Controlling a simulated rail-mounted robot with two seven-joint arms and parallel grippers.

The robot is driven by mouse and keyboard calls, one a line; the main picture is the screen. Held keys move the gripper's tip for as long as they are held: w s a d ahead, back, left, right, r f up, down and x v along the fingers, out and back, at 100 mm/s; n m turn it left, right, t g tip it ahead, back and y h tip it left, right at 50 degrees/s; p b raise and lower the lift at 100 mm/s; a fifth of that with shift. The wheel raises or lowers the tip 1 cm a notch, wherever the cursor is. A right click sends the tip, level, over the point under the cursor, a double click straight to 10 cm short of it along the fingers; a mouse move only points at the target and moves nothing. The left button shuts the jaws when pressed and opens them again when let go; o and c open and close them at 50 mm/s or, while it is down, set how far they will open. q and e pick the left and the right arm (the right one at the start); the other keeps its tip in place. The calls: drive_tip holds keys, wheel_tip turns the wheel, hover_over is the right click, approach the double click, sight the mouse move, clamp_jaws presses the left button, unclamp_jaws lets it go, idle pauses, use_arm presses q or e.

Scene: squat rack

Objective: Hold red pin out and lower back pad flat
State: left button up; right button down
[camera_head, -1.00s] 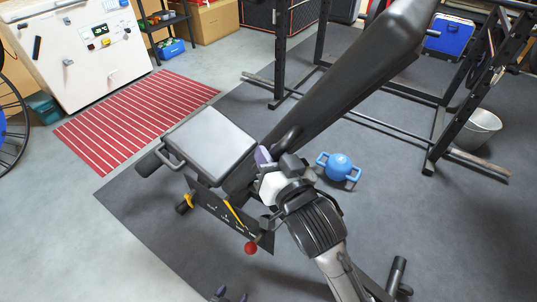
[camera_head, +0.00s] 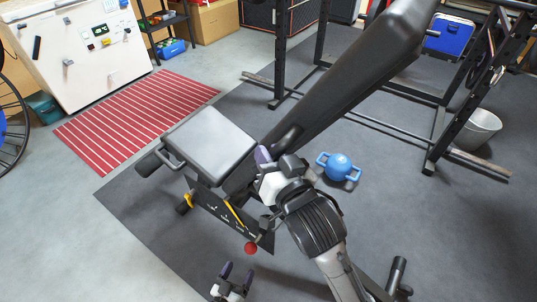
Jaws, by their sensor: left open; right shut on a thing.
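The black back pad (camera_head: 350,75) of the bench is inclined, with its far end raised toward the upper right. The grey-topped seat pad (camera_head: 210,138) lies at its lower end. The red pin (camera_head: 250,248) shows as a round red knob at the foot of the black side plate with yellow marks. My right gripper (camera_head: 277,160) is at the side of the back pad near its lower end, shut on the pad's edge; the grip itself is partly hidden. My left gripper (camera_head: 238,269) is open and empty, just below the red pin and apart from it.
A red striped rug (camera_head: 135,120) and white freezer (camera_head: 80,50) are at upper left.

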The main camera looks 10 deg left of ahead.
sight(250, 248)
use_arm(q)
drive_tip(key=shift+w+d, duration=0.3)
drive_tip(key=shift+w, duration=1.2)
drive_tip(key=shift+w+d, duration=0.25)
drive_tip(key=shift+w, duration=1.25)
drive_tip(key=shift+w+d, duration=0.3)
drive_tip(key=shift+w, duration=1.2)
drive_tip(key=c, duration=0.9)
drive_tip(key=shift+c, duration=0.2)
